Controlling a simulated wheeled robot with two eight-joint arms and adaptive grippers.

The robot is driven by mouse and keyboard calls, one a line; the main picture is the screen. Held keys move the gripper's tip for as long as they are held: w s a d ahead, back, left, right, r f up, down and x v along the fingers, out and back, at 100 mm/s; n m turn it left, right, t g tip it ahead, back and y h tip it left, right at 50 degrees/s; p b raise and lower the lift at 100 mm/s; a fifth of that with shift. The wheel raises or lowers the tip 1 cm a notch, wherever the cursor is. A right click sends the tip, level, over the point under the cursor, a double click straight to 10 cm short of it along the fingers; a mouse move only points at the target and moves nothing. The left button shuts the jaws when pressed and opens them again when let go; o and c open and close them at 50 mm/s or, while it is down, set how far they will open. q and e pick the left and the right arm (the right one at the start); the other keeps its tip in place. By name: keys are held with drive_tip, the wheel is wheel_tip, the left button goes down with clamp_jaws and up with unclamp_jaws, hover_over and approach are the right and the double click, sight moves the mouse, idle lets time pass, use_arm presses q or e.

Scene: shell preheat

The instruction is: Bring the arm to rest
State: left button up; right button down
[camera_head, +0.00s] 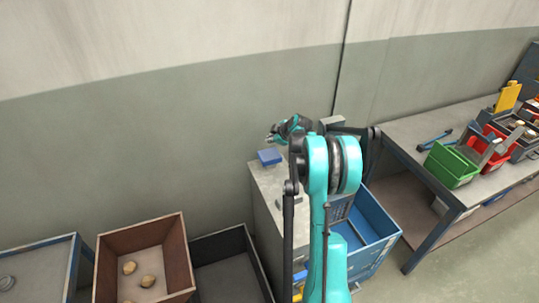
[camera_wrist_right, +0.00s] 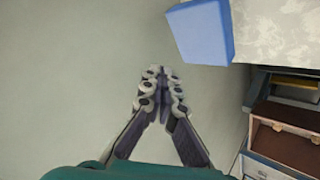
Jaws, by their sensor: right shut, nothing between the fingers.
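My right arm is teal and black and rises through the middle of the head view. Its gripper (camera_head: 272,136) is near the wall, close to the blue block (camera_head: 270,157) on the grey cabinet (camera_head: 265,190). In the right wrist view the gripper (camera_wrist_right: 161,80) has its two fingers together with nothing between them. The blue block (camera_wrist_right: 200,32) is up and to the right of the fingertips there, apart from them. My left gripper is not in view.
A brown box (camera_head: 176,245) with several small tan pieces and a dark open bin (camera_head: 212,240) stand at the lower left. A blue crate (camera_head: 375,222) is right of the cabinet. A workbench (camera_head: 400,135) with red and green bins is at the right.

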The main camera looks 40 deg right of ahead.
idle(0.3)
drive_tip(key=s+a+r+m+g+y+b, duration=0.15)
drive_tip(key=s+a+r, duration=0.35)
drive_tip(key=a, duration=0.8)
drive_tip(key=s+a+r+m+h+b, duration=0.1)
drive_tip(key=s+a+r+m+b, duration=0.15)
drive_tip(key=s+a, duration=0.75)
drive_tip(key=s+a+f+m+b, duration=0.1)
drive_tip(key=s+a+f+m, duration=0.1)
drive_tip(key=s+a, duration=0.6)
drive_tip(key=s+a+f+m+b, duration=0.1)
drive_tip(key=s+a+f, duration=0.4)
drive_tip(key=s+a, duration=0.3)
drive_tip(key=shift+s+a+m, duration=0.2)
drive_tip(key=shift+s+m, duration=0.2)
drive_tip(key=shift+s, duration=0.1)
drive_tip(key=shift+d+f+g+y, duration=0.1)
drive_tip(key=shift+g+y, duration=0.15)
drive_tip(key=shift+g, duration=0.1)
